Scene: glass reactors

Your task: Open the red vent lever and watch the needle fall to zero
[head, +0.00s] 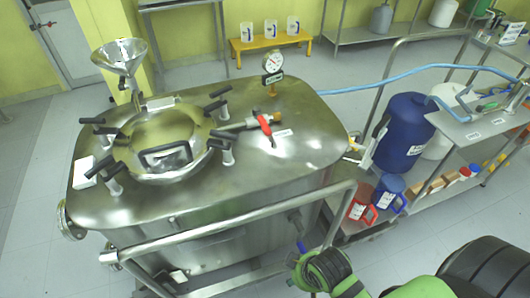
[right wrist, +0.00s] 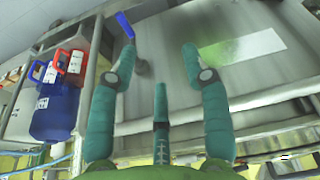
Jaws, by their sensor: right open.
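The red vent lever (head: 265,125) sits on a brass fitting on top of the steel reactor (head: 300,150), right of the round hatch. The pressure gauge (head: 272,62) stands upright behind it on a short stem; its needle reading is too small to tell. In the head view my green right arm is at the bottom, in front of the reactor's rail and well away from the lever. My left gripper is not in view.
A steel rail (head: 230,232) runs along the reactor's front. A blue-handled valve (right wrist: 125,26) is near my right gripper's left finger. A red jug (head: 362,203), a blue jug (head: 389,192) and a blue drum (head: 404,133) stand at right. A funnel (head: 120,53) rises back left.

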